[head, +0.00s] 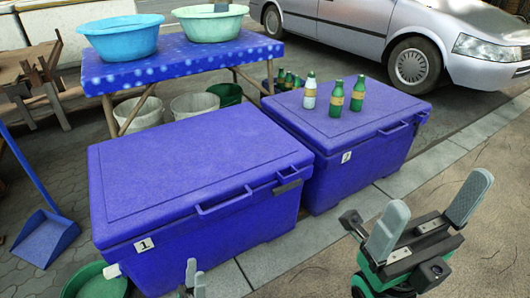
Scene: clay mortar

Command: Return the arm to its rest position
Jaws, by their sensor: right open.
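My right gripper (438,195) is at the lower right over the pavement. Its two grey fingers point up and stand wide apart with nothing between them. It is to the right of the blue cooler marked 2 (365,161) and apart from it. Only the grey fingertips of my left gripper (194,279) show at the bottom edge, in front of the blue cooler marked 1 (195,165). The rest of that gripper is cut off, and its opening cannot be told.
Several bottles, including a green one (358,95), stand on the cooler marked 2. A blue-topped table (180,62) holds a blue basin (122,38) and a pale green basin (210,25). A blue dustpan (45,238) is at left. A silver car (400,30) is behind. Pavement at lower right is clear.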

